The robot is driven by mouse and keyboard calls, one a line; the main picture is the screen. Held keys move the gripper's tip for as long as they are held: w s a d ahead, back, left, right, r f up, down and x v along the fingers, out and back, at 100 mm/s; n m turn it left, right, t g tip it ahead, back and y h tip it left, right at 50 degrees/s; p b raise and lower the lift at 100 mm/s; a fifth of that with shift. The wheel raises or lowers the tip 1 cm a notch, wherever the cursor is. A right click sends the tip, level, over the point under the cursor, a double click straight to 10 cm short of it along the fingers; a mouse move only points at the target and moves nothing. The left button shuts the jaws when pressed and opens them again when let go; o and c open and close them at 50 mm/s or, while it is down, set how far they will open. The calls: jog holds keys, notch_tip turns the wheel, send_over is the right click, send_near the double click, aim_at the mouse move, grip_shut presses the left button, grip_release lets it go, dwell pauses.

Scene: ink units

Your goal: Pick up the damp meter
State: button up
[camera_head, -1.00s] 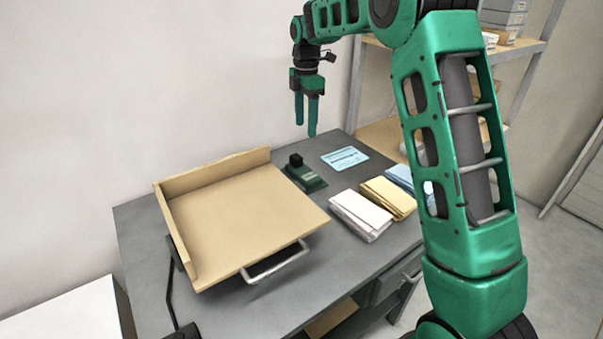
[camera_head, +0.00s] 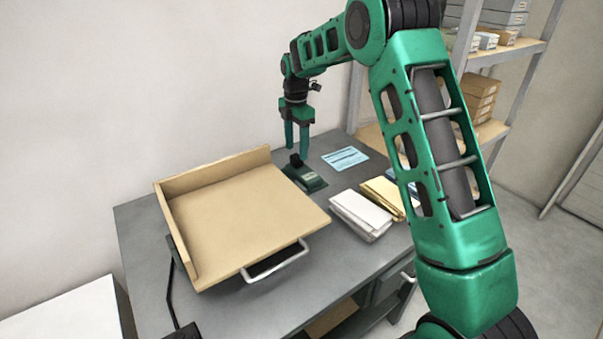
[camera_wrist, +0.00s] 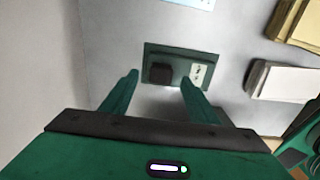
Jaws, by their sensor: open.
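The damp meter appears to be the small dark green device (camera_head: 311,182) with a black block on top, lying at the back of the grey table, right of the tan tray. In the wrist view the damp meter (camera_wrist: 178,56) shows its black block and a pale panel with small marks. My gripper (camera_head: 297,151) points down just above the device and is open and empty. In the wrist view its fingertips (camera_wrist: 160,78) frame the black block, one on each side. Whether the fingertips are level with the block cannot be told.
A tan tray (camera_head: 240,215) with raised edges and a metal handle stands left of the device. A blue-and-white card (camera_head: 345,158) lies behind right. White (camera_head: 360,212) and yellow (camera_head: 382,194) folded bundles lie to the right. The wall is close behind the table.

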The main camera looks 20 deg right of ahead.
aim_at(303, 169)
notch_tip(303, 169, down, 3)
jog(key=shift+r, duration=0.15)
grip_shut()
jog(key=shift+r, duration=0.1)
